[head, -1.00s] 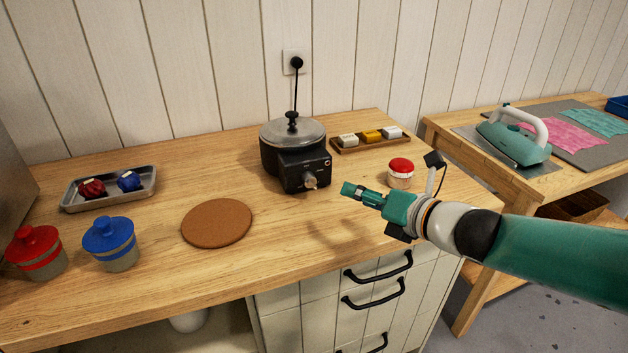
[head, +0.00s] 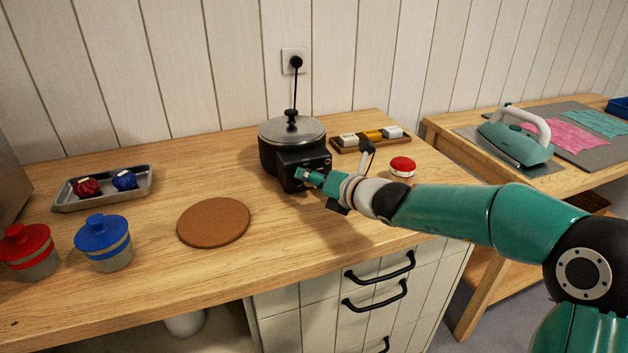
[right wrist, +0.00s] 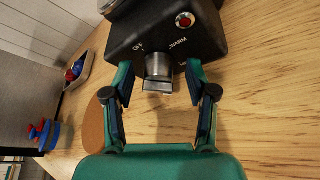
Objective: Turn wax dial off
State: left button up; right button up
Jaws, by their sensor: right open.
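The black wax pot (head: 290,151) with a metal lid stands on the wooden counter against the wall. Its control box shows in the right wrist view (right wrist: 168,32), with a red light and "OFF" and "WARM" marks. The metal wax dial (right wrist: 158,72) sticks out of the box front; the gripper hides it in the head view. My right gripper (head: 302,174) is at the box front. In the right wrist view its open fingers (right wrist: 158,80) stand either side of the dial, with gaps between. Which mark the dial points at is hard to tell. My left gripper is not in view.
A wooden tray of small blocks (head: 345,149) is behind. A cork mat (head: 213,222), metal tray (head: 72,203) and two lidded jars are left. A cord runs to the wall socket (head: 294,62).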

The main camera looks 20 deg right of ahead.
grip_shut()
dwell(0.3)
